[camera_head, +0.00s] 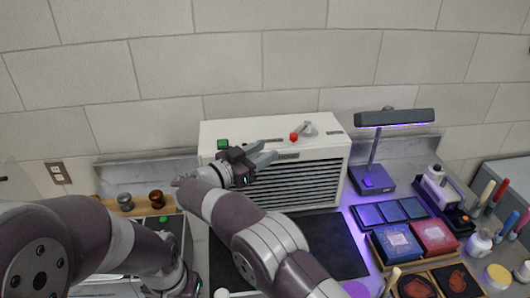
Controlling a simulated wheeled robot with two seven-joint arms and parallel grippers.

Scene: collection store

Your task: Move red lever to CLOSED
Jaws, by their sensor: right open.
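The red-tipped lever (294,137) is on the front of the top of a white louvred unit (330,150). Its red knob points left and toward me from a grey pivot. A small dark label lies just below it, too small to read. My right gripper (268,152) is at the unit's top front edge, left of the red knob. Its two grey fingers are apart and empty, pointing right toward the knob without touching it. My left arm (110,250) is low at the left; its fingers do not show.
A green knob (222,144) is at the unit's top left, beside my right wrist. A lamp (374,180) with a violet glow stands right of the unit. Trays (420,240), jars and brushes crowd the right side. Two knobbed stamps (157,199) stand at left.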

